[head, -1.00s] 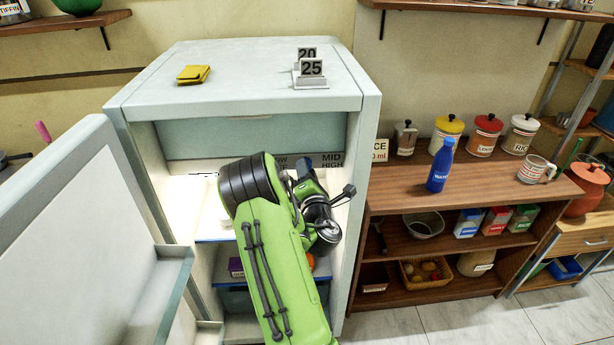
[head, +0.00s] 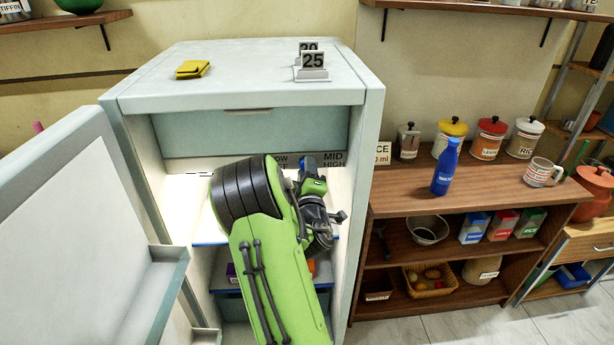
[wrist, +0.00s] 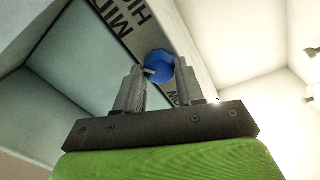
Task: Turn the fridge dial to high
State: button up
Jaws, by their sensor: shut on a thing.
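The fridge (head: 366,110) stands with its door (head: 75,210) swung open to the left. A printed dial panel (head: 333,160) runs along its inside, with LOW, MID and HIGH lettering partly visible. In the wrist view the blue dial knob (wrist: 158,64) is between the fingers of my gripper (wrist: 158,80), which is shut on it. Letters of MID and HIGH show beside the knob. In the head view my green arm hides part of the panel, and the fingertips are hard to make out. Which mark the dial points to cannot be told.
Shelves (head: 207,240) lie below my arm inside the fridge. A wooden shelf unit (head: 400,203) with a blue bottle (head: 446,168), jars and a mug stands close on the right.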

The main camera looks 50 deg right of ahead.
jog(key=shift+f+m+g+b, duration=0.1)
jog(key=shift+m+g+b, duration=0.2)
jog(key=shift+m+b, duration=1.35)
jog(key=shift+m+p, duration=0.5)
jog(key=shift+m, duration=0.25)
jog(key=o, duration=1)
jog(key=shift+o, duration=0.2)
